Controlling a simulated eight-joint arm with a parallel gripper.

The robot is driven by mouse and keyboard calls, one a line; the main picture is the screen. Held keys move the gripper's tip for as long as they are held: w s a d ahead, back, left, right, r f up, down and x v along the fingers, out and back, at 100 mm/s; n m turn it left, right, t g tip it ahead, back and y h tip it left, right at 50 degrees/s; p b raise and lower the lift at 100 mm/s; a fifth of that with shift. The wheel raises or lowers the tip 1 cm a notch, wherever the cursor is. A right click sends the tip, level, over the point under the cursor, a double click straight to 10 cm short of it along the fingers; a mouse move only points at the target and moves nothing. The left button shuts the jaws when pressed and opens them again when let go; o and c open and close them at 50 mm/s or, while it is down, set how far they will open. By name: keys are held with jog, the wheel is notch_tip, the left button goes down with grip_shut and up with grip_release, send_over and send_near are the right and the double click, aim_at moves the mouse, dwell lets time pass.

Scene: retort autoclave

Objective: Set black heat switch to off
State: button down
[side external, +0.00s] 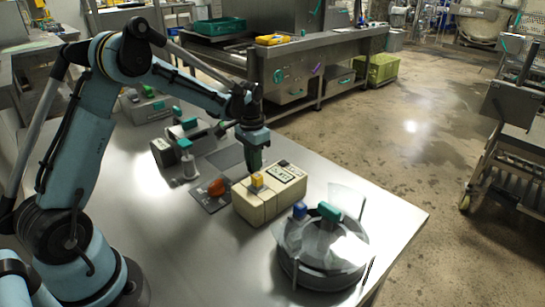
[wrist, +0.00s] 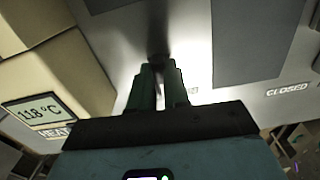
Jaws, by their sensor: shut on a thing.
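The beige control box (side external: 256,207) stands on the steel table, with a yellow button (side external: 257,180) and a display on top. In the wrist view the box (wrist: 70,70) is at the left. Its display (wrist: 36,112) reads 118 °C, with a partly hidden HEAT label (wrist: 55,132) below. A small black part (side external: 283,163), seemingly the heat switch, shows at the box's far edge. My gripper (side external: 254,168) points down close to the box. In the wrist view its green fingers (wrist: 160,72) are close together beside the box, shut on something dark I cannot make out.
A grey panel with a CLOSED label (wrist: 288,90) is at the wrist view's right. A round metal vessel (side external: 320,255) with a teal handle stands in front. Teal-handled fixtures (side external: 184,145) stand behind left.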

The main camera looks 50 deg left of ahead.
jog(key=m, duration=0.4)
jog(key=shift+a+m, duration=0.1)
jog(key=shift+m, duration=0.3)
dwell(0.4)
jog(key=c, duration=1.1)
grip_release()
notch_tip(320, 180, up, 12)
jog(key=shift+r, duration=0.1)
